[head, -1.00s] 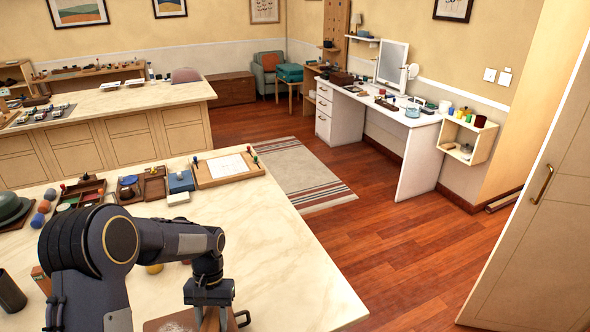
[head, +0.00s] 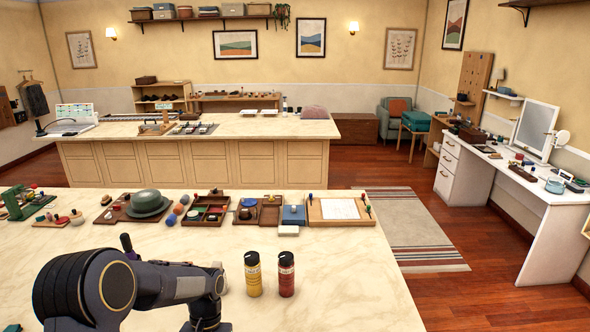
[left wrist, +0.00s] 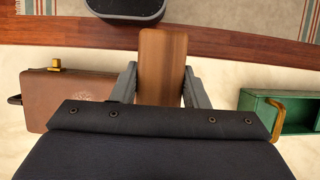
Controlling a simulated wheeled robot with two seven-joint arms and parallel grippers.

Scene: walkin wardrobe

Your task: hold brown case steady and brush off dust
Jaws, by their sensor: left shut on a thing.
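The brown case (left wrist: 75,92) lies on the pale tabletop at the left of the left wrist view. It has a brass clasp, a dark handle and a whitish dusty patch on its face. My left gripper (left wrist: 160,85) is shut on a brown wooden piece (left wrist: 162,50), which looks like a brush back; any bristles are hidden. The gripper is to the right of the case in that view, apart from it. In the head view my left arm comes in from the left, its gripper cut off below the edge. The case and my right gripper are not in the head view.
A green box (left wrist: 262,113) with a tan handle is right in the wrist view. On the near table stand a yellow bottle (head: 253,276), a red bottle (head: 286,276), a green hat (head: 146,203) and compartment trays (head: 205,213). The table's front middle is mostly clear.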

